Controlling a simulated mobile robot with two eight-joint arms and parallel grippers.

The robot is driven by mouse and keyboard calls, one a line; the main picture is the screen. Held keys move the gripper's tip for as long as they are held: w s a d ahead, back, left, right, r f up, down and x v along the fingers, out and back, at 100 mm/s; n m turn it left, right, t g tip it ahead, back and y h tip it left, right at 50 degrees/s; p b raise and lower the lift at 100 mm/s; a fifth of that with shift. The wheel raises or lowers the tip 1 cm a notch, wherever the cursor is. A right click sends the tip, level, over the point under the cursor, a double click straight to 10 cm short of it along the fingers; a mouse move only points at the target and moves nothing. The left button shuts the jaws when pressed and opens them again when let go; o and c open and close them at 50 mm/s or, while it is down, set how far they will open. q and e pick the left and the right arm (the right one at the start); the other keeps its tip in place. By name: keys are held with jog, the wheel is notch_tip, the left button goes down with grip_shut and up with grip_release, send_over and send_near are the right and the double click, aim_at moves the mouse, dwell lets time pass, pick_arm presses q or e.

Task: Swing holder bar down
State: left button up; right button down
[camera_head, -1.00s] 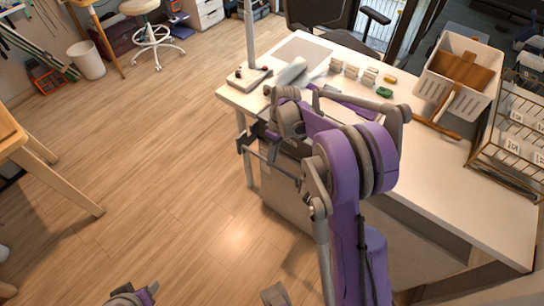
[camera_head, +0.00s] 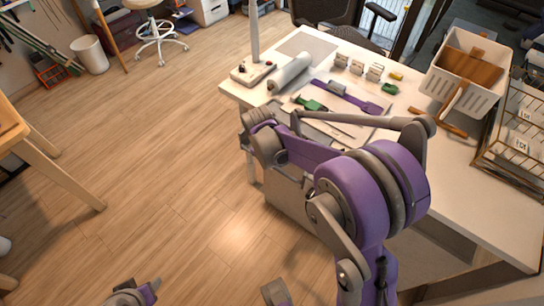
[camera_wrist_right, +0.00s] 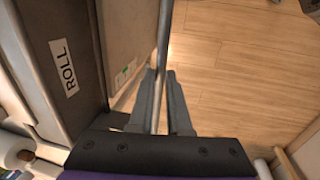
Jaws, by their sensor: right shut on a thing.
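The holder bar (camera_wrist_right: 165,32) is a thin grey metal rod in the right wrist view. It runs from the top edge down between the fingers of my right gripper (camera_wrist_right: 160,74), which is shut on it. A dark panel with a white ROLL label (camera_wrist_right: 64,67) stands to the left of the bar. In the head view my right arm reaches to the left end of the white workbench (camera_head: 318,48); the right fingertips and the bar cannot be made out there. My left gripper does not show; only cropped grey and purple parts of mine are at the bottom edge.
The wooden floor (camera_head: 170,170) left of the bench is open.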

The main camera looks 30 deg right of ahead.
pick_arm(q)
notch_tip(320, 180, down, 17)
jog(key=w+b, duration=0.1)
jog(key=b, duration=1.3)
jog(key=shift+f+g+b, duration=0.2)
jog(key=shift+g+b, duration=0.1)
jog(key=shift+b, duration=0.1)
pick_arm(e)
jog(key=s+a+f+t+h, duration=0.1)
jog(key=a+f+t+h, duration=0.3)
jog(key=f+h, duration=0.3)
jog(key=shift+s+f+t+h, duration=0.2)
jog(key=shift+s+t+h, duration=0.3)
jog(key=shift+h, duration=2.4)
jog(key=shift+w, duration=0.15)
jog(key=c, duration=0.9)
grip_release()
jog(key=shift+o, duration=0.2)
